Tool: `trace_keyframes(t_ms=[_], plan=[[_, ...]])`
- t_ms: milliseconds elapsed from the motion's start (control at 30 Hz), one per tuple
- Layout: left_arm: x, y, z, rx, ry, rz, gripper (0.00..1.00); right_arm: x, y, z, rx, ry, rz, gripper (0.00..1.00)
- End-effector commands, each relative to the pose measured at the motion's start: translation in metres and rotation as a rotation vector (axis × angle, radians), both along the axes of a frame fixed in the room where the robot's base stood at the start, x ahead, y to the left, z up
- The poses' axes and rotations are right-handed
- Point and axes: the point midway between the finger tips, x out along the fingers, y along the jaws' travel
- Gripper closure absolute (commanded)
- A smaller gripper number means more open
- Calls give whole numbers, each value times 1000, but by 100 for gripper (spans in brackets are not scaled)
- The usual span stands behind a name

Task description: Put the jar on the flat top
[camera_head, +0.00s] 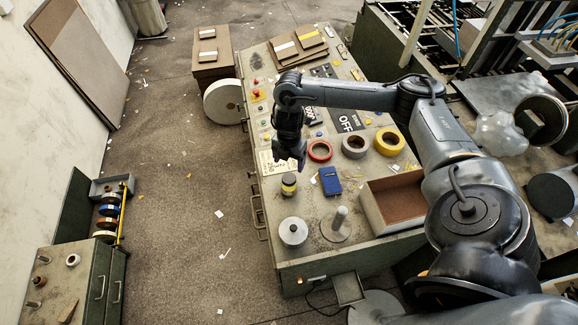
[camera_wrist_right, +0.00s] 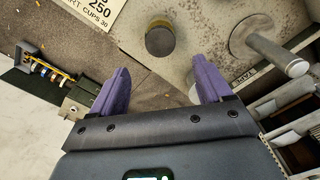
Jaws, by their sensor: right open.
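The small dark jar (camera_head: 289,184) with a yellow band stands upright on the grey-green bench top (camera_head: 285,262), near its left edge. In the right wrist view the jar (camera_wrist_right: 160,38) lies ahead of the fingertips, between their lines and apart from them. My right gripper (camera_head: 291,162) is just behind the jar in the head view, pointing down. Its two purple fingers (camera_wrist_right: 163,76) are spread with nothing between them. My left gripper is not in view. I cannot tell which surface is the flat top.
A silver round weight (camera_head: 293,232) and a spindle on a disc (camera_head: 339,222) stand in front of the jar. A blue box (camera_head: 330,181), tape rolls (camera_head: 355,145) and an open brown-lined tray (camera_head: 392,200) are to the right. A printed card (camera_head: 270,163) lies behind left.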

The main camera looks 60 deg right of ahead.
Motion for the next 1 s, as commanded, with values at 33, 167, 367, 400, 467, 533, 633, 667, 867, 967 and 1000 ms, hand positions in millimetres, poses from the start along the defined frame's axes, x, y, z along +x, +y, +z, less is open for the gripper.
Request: trace_keyframes(t_ms=[33, 167, 367, 400, 467, 533, 633, 667, 867, 967, 1000], plan=[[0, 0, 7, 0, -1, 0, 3, 0, 0, 11, -1, -2, 0, 22], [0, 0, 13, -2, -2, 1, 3, 1, 0, 23, 0, -2, 0, 22], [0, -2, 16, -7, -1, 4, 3, 9, 28, 15, 16, -38, 49, 22], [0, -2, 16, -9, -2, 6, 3, 14, 44, 8, 25, -61, 73, 22], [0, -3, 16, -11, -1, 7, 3, 22, 75, -5, 46, -108, 114, 22], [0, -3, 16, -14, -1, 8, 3, 30, 123, -20, 88, -181, 157, 22], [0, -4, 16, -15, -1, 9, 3, 36, 209, -34, 179, -317, 175, 22], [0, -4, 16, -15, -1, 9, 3, 35, 235, -35, 213, -360, 163, 22], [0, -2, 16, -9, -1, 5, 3, 20, 349, -5, 400, -567, -139, 22], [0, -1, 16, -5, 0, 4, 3, 6, 357, 12, 440, -588, -401, 22], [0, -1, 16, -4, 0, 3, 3, -2, 352, 17, 443, -580, -515, 22]])
